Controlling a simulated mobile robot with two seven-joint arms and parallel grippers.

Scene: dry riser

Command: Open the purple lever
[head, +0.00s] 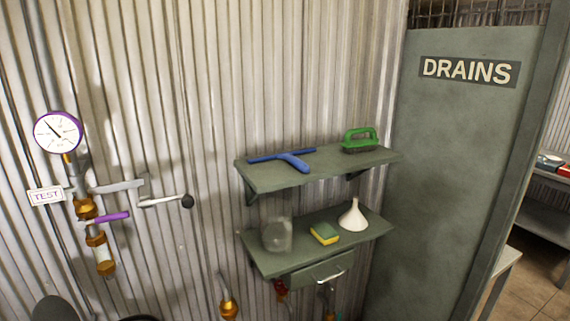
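The purple lever (112,218) is at the left, on a brass valve (88,207) of a vertical pipe fixed to the corrugated wall. The lever points to the right, roughly level and tilted slightly up at its free end. A round white gauge (58,132) with a purple rim sits above it, and a TEST sign (45,195) is beside the pipe. I see neither of my grippers in the head view, and nothing touches the lever.
A grey crank arm with a black knob (187,201) sticks out right of the lever, slightly higher. Two green shelves (270,178) hold a blue squeegee (292,161), green brush (360,140), glass jar (277,235), sponge (324,233) and funnel (352,217). A DRAINS panel (450,160) stands right.

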